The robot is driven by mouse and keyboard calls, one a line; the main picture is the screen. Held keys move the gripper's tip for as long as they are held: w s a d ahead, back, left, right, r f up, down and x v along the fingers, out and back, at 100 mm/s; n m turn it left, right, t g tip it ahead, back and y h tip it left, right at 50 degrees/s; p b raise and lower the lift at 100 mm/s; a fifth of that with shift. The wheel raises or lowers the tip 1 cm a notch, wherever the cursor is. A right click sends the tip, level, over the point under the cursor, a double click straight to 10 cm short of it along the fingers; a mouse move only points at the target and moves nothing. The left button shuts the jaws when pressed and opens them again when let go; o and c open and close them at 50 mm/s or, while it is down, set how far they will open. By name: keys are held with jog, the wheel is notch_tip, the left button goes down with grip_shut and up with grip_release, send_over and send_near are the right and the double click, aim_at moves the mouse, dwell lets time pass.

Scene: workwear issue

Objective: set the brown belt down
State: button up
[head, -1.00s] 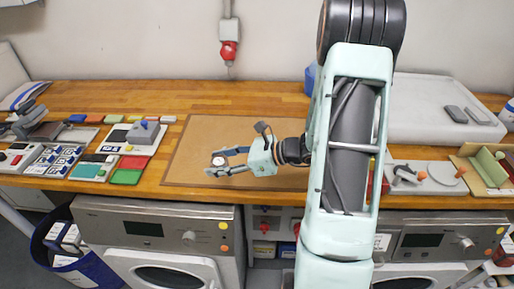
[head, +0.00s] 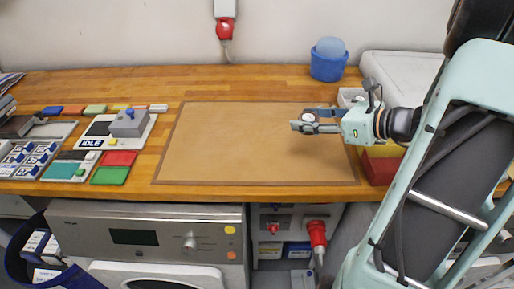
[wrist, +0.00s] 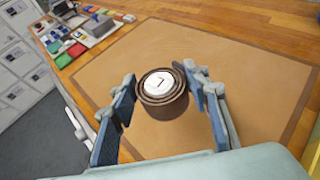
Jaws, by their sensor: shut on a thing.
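The brown belt is a round coil (wrist: 162,104) with a white disc bearing a small dark mark on top. It sits between the two fingers of my gripper (wrist: 160,78) in the wrist view, and the gripper is shut on it. In the head view my gripper (head: 304,120) reaches in from the right, over the right part of the tan mat (head: 235,150). The belt shows there only as a small round spot at the fingertips (head: 308,116). It appears held above the mat; the exact gap cannot be told.
The mat is bare. Left of it stand a grey block on an "IDLE" board (head: 128,122) and coloured tiles (head: 110,175). A blue bucket (head: 328,66) stands behind at the right. A red box (head: 380,168) and a white tray (head: 405,65) are near my arm.

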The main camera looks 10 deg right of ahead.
jog(key=shift+s+d+r+m+t+h+b, duration=0.25)
jog(key=shift+s+d+b, duration=0.2)
jog(key=shift+d+b, duration=0.15)
jog(key=shift+s+d+r+m+t+h+b, duration=0.15)
jog(key=shift+s+d+m+h+b, duration=0.1)
jog(key=shift+s+d+b, duration=0.25)
jog(key=b+x, duration=0.1)
jog(key=x, duration=0.9)
jog(key=b, duration=0.1)
send_over(275, 142)
jog(key=f, duration=0.5)
jog(key=shift+s+d, duration=0.2)
jog(key=shift+d, duration=0.05)
jog(key=shift+w+a+f+b, duration=0.1)
jog(key=shift+w+f+b, duration=0.1)
jog(key=shift+f, duration=0.75)
jog(key=shift+w+a+f+b, duration=0.1)
jog(key=shift+f+b, duration=0.1)
jog(key=shift+f, duration=0.75)
jog(key=shift+f, duration=0.15)
jog(key=o, duration=1.2)
